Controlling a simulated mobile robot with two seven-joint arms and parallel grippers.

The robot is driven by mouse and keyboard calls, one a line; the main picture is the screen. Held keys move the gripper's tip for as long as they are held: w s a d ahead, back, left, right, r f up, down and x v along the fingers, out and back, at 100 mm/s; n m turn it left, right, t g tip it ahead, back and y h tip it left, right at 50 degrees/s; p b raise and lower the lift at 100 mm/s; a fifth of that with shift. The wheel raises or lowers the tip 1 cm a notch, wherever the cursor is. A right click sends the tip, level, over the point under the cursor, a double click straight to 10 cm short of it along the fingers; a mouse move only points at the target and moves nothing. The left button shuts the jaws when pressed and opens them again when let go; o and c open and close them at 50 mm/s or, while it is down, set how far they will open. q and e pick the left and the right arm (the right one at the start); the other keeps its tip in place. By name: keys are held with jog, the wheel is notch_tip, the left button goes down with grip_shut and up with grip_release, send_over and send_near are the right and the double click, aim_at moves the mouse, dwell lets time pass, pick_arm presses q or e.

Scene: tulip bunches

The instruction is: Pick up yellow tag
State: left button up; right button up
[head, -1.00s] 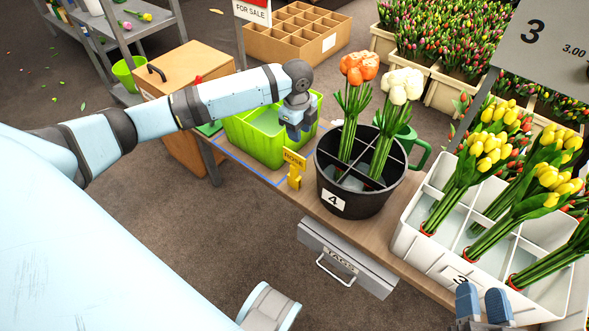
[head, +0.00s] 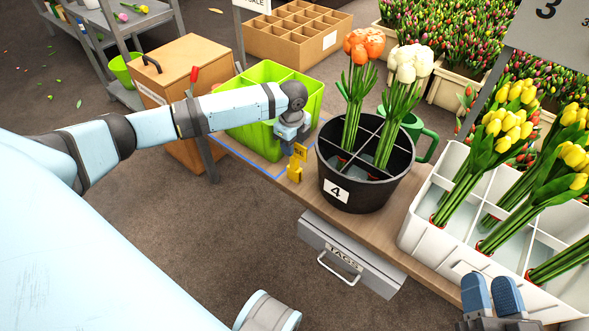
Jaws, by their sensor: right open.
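The yellow tag (head: 299,152) stands upright in a small yellow holder (head: 294,173) on the wooden bench, left of the black bucket. My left gripper (head: 287,148) points down just left of the tag, at about the height of its upper part. From this angle I cannot tell whether it touches the tag, and its finger gap is hidden. My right gripper (head: 492,294) is at the lower right, in front of the white crate, open and empty with its two blue fingers apart.
The black bucket (head: 350,195), marked 4, holds orange and white tulips close to the tag's right. A green crate (head: 250,135) stands behind my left gripper. The white crate (head: 425,225) holds yellow tulips. A TAGS drawer (head: 345,258) hangs below the bench edge.

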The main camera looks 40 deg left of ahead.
pick_arm(q)
jog(key=shift+f, duration=0.95)
pick_arm(e)
jog(key=shift+f, duration=0.7)
pick_arm(q)
jog(key=shift+c, duration=0.2)
grip_shut()
jog(key=shift+r, duration=0.1)
